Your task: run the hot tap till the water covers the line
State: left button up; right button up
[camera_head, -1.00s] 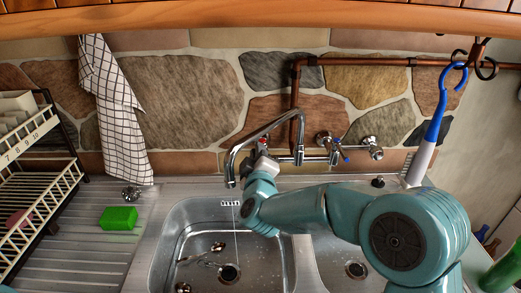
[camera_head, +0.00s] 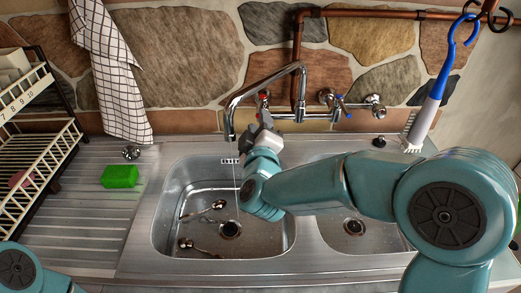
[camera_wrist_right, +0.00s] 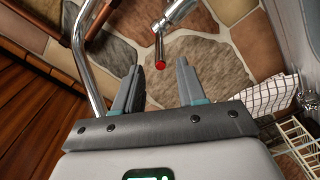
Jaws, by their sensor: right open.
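The hot tap's red-ended lever (camera_wrist_right: 160,64) lies between the fingertips of my open right gripper (camera_wrist_right: 159,78) in the right wrist view, with gaps on both sides. In the head view my right gripper (camera_head: 264,120) is just below the red-marked tap (camera_head: 263,97), left of the blue-marked tap (camera_head: 340,103). I see no pooled water. A short dark-and-white marking (camera_head: 230,161) is on the basin's back wall; I cannot tell if it is the line. My left gripper is out of frame.
Several spoons (camera_head: 205,210) lie in the left basin near the dark drain (camera_head: 229,229). A green sponge (camera_head: 120,176) sits on the drainboard, beside a dish rack (camera_head: 40,150). A checked towel (camera_head: 108,70) and a blue-handled brush (camera_head: 441,85) hang at the back.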

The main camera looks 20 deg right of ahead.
jog(key=v, duration=0.9)
jog(key=shift+s+b, duration=0.2)
jog(key=shift+b, duration=0.2)
